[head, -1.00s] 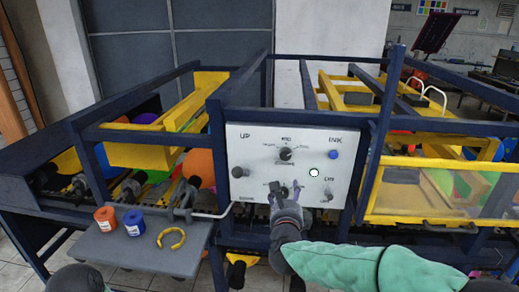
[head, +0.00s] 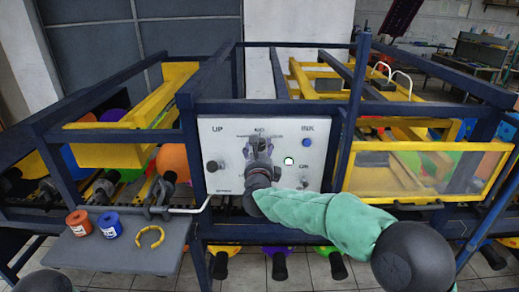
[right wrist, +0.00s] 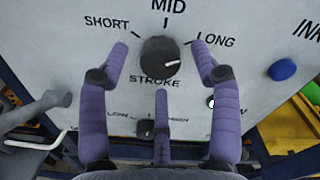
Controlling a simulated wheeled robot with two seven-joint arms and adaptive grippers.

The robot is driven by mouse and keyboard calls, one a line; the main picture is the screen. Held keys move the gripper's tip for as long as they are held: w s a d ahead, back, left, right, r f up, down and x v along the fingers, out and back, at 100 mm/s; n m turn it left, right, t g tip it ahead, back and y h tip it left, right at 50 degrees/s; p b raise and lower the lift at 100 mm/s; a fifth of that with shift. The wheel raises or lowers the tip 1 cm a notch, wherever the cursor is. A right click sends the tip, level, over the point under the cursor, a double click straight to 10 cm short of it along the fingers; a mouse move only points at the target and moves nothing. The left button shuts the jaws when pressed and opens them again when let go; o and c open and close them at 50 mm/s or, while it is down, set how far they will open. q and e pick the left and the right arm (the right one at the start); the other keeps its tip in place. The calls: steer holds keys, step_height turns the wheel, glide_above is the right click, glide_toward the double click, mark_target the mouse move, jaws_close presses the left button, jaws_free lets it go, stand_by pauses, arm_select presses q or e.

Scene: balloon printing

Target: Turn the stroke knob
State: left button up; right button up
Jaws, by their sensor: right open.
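The stroke knob (right wrist: 158,57) is a dark round knob on the white control panel (right wrist: 265,105), with SHORT, MID and LONG marked around it and STROKE below. Its white pointer line points right and slightly up, below the LONG mark. My right gripper (right wrist: 159,60) is open, with one purple finger left of the knob, one right of it and a third below. A gap shows between the fingers and the knob; I cannot tell contact in depth. In the head view my right gripper (head: 258,146) covers the knob. My left gripper is out of view.
A lower knob (right wrist: 145,127) lies under the gripper. Blue frame bars surround the panel. A grey shelf (head: 115,255) holds ink pots and a yellow ring.

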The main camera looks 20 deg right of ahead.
steer(key=shift+w+d, duration=0.15)
steer(key=shift+w, duration=0.25)
steer(key=c, duration=1.1)
steer(key=shift+c, duration=0.2)
